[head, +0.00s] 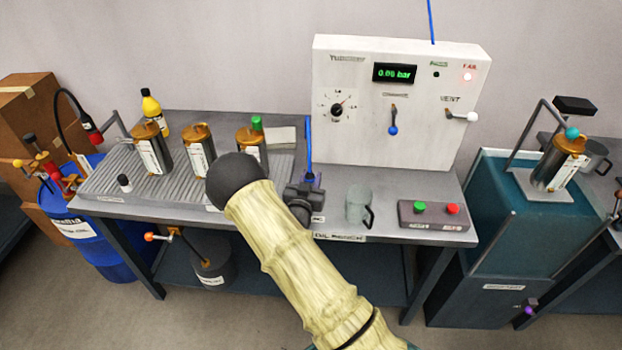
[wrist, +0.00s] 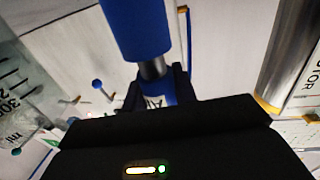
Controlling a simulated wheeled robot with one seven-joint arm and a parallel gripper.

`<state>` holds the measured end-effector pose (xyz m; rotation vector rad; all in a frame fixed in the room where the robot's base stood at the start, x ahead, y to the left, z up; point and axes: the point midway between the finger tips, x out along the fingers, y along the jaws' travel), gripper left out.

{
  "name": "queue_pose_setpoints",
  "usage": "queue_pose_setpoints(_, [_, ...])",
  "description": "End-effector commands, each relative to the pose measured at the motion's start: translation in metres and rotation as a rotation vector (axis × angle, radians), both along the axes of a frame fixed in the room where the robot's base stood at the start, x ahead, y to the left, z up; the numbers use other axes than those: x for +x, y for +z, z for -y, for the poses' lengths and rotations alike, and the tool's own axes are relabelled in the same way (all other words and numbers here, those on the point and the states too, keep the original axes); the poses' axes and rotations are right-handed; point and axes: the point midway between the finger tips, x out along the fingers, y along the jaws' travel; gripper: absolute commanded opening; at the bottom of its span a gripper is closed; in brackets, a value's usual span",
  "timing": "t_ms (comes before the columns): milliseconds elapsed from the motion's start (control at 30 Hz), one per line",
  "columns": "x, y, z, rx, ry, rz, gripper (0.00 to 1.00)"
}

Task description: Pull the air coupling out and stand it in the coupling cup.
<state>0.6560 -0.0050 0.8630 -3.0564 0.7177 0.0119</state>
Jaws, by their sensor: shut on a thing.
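My gripper (head: 302,196) is low over the bench, to the left of the clear jug, and shut on the air coupling. In the wrist view the coupling (wrist: 138,28) shows as a thick blue sleeve with a short metal neck below it. Its lower blue part with a partly hidden label (wrist: 155,99) lies between the dark fingers of my gripper (wrist: 158,90). In the head view a blue hose (head: 308,145) rises from the gripper in front of the white panel. My gripper hides the coupling's lower end, and I cannot make out the coupling cup for sure.
A clear graduated jug (head: 357,205) stands close to the right, and a button box (head: 433,214) is beyond it. The white test panel (head: 350,140) stands behind. Several metal canisters (head: 200,152) stand on the ribbed tray (head: 110,185) to the left.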

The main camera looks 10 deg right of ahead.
Motion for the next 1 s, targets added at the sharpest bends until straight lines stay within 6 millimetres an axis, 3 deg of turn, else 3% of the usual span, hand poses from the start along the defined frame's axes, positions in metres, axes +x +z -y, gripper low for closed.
queue_pose_setpoints(133, [0.0,-0.004,0.0,0.0,0.0,0.001,0.0])
queue_pose_setpoints(167, [0.0,-0.003,0.0,0.0,0.0,0.001,0.32])
queue_pose_setpoints(267, [0.0,-0.003,0.0,0.0,0.0,0.001,0.51])
queue_pose_setpoints(300, [0.0,-0.003,0.0,0.0,0.0,0.001,0.53])
queue_pose_setpoints(667, [-0.004,-0.004,-0.002,0.0,0.0,-0.001,0.53])
queue_pose_setpoints(1000, [-0.051,-0.004,-0.026,0.001,0.003,-0.004,0.53])
